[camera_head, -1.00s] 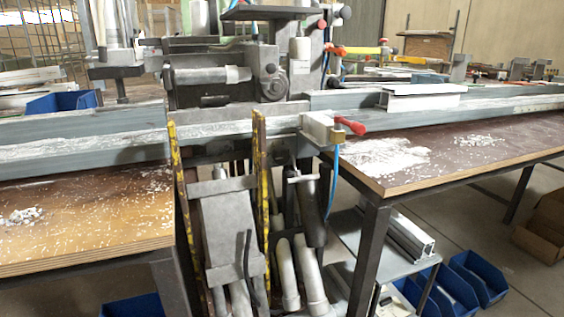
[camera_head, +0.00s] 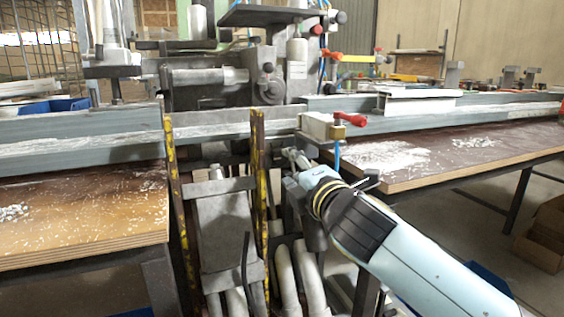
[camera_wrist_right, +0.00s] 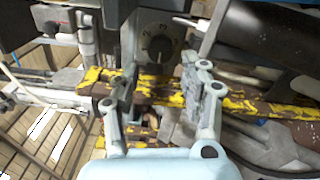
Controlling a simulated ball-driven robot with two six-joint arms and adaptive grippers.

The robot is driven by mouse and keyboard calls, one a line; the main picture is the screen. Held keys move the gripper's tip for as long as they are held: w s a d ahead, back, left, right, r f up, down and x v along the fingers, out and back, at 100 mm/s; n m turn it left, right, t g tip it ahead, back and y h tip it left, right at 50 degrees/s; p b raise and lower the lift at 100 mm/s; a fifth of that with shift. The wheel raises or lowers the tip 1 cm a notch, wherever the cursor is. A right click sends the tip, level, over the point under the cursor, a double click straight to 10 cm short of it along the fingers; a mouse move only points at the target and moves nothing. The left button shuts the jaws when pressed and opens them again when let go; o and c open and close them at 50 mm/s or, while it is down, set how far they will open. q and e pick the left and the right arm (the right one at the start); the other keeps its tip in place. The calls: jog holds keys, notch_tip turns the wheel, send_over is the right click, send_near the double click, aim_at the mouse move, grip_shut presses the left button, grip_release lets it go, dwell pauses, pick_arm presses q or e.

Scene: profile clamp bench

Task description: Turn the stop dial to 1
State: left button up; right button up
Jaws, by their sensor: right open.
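The stop dial (camera_wrist_right: 158,46) shows in the right wrist view, top centre: a dark round knob on a grey plate with small pale digits around it. I cannot read its setting surely. My right gripper (camera_wrist_right: 162,92) is open and empty, its two fingers apart below the dial, with a yellow-and-brown worn bar between them and the plate. In the head view my right gripper (camera_head: 293,156) is by the machine's front, just right of the yellow-edged upright; the dial cannot be made out there. My left gripper is out of view.
A red-handled clamp (camera_head: 347,120) sits just above my right gripper, with a blue hose below it. A yellow-edged upright (camera_head: 258,170) stands close on the left. A long grey rail (camera_head: 430,118) runs across the bench. A dark cylinder (camera_wrist_right: 265,45) is right of the dial.

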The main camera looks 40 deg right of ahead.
aim_at(281, 160)
jog(key=x, duration=0.5)
jog(key=shift+w+d+b, duration=0.1)
jog(key=shift+w+b, duration=0.2)
jog(key=shift+w, duration=0.3)
jog(key=c, duration=0.8)
jog(key=shift+c, duration=0.3)
jog(key=shift+m, duration=0.5)
jog(key=m, duration=0.3)
jog(key=shift+f+m, duration=0.1)
jog(key=shift+m, duration=0.3)
jog(key=m, duration=0.2)
jog(key=shift+m, duration=1.2)
jog(key=shift+m+b, duration=0.4)
jog(key=shift+m, duration=1)
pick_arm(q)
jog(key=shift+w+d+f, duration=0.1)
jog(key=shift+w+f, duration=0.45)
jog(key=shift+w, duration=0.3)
